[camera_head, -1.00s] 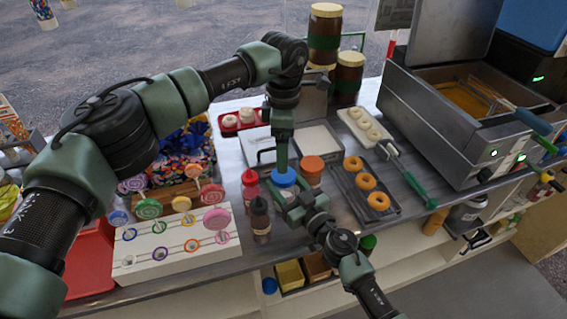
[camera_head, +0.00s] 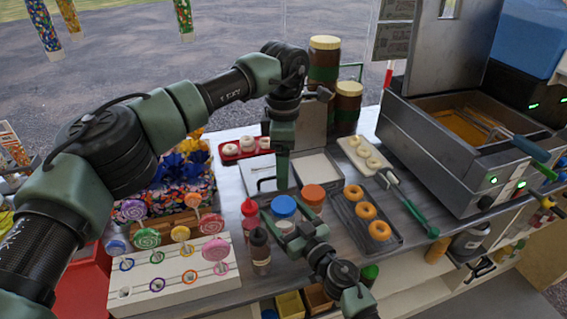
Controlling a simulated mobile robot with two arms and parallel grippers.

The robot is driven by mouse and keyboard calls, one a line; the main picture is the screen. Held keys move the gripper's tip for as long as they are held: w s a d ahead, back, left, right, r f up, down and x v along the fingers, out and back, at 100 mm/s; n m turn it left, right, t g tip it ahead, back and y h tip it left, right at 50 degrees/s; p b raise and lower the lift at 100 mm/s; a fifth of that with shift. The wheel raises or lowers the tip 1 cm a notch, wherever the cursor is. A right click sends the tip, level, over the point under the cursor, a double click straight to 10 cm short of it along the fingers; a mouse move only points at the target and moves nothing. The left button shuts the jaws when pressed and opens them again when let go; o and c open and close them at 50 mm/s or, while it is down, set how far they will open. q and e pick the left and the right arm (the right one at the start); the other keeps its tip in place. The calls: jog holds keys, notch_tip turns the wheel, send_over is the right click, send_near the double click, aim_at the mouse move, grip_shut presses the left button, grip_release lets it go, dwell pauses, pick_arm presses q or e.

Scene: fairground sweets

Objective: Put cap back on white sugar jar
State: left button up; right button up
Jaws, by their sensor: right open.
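The white sugar jar (camera_head: 285,226) stands on the counter with the blue cap (camera_head: 284,206) at its top. I cannot tell whether the cap is fully seated. My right gripper (camera_head: 281,235) is open at the jar's front, its fingers around or beside the jar below the cap. They hide part of the jar. My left gripper (camera_head: 282,182) points down just above and behind the blue cap. Its fingertips are too small and overlapped to show whether they are open or shut.
An orange-capped jar (camera_head: 313,195) stands close on the right. A red bottle (camera_head: 250,212) and a dark bottle (camera_head: 260,252) stand close on the left. A lollipop stand (camera_head: 175,282) is at left. A doughnut tray (camera_head: 347,213) and fryer (camera_head: 470,170) are at right.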

jog(key=v, duration=0.7)
jog(key=shift+s+d+f, duration=0.1)
jog(key=shift+s+d, duration=0.1)
jog(key=shift+s, duration=0.15)
